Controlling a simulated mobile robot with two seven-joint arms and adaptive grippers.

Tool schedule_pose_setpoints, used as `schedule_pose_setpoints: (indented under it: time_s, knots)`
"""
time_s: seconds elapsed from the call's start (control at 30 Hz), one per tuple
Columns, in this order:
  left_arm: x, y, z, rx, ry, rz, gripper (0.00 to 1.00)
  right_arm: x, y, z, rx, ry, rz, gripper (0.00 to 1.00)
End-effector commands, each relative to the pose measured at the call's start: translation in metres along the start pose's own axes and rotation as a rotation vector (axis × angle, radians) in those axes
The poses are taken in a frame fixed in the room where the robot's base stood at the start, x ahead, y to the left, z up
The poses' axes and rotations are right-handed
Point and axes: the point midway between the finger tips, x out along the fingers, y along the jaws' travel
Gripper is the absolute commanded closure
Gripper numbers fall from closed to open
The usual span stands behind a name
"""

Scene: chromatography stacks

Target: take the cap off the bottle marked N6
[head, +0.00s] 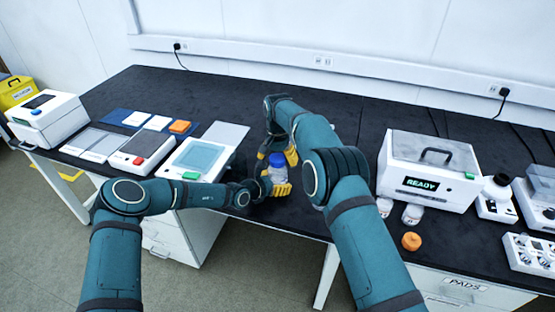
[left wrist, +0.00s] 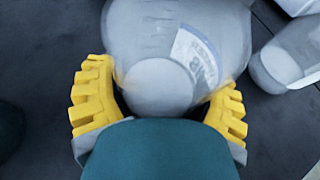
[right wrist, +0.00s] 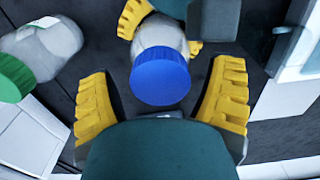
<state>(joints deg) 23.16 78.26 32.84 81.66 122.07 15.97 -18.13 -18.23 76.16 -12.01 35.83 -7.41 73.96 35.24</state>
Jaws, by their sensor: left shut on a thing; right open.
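A clear bottle (head: 278,174) with a blue cap (head: 277,160) is at the table's front edge, between my two grippers. My left gripper (head: 277,188) is shut on the bottle's body from below. In the left wrist view the bottle (left wrist: 170,35) fills the space between the yellow fingers, and its label is too blurred to read. My right gripper (head: 279,153) is open above the bottle. In the right wrist view the blue cap (right wrist: 160,76) lies between its spread fingers, with gaps on both sides. I cannot read N6 on the bottle.
A white READY machine (head: 428,170) stands to the right, with small bottles (head: 412,213) and an orange cap (head: 411,241) before it. A white device with a pale screen (head: 196,160) is on the left. Another bottle (right wrist: 42,45) and a green cap (right wrist: 14,78) show in the right wrist view.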

Motion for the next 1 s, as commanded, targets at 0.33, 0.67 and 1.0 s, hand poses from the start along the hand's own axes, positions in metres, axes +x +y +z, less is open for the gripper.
schedule_pose_setpoints:
  time_s: [0.33, 0.67, 1.0]
  knots:
    - [0.000, 0.000, 0.000, 0.000, 0.000, 0.000, 1.00, -0.039, 0.000, 0.000, 0.000, 0.002, -0.001, 0.19]
    - [0.000, 0.000, 0.000, 0.000, 0.000, 0.000, 1.00, -0.073, -0.001, -0.001, 0.000, 0.004, -0.001, 0.20]
    - [0.000, 0.000, 0.000, 0.000, 0.000, 0.000, 1.00, -0.043, 0.000, 0.000, 0.000, -0.002, 0.001, 0.20]
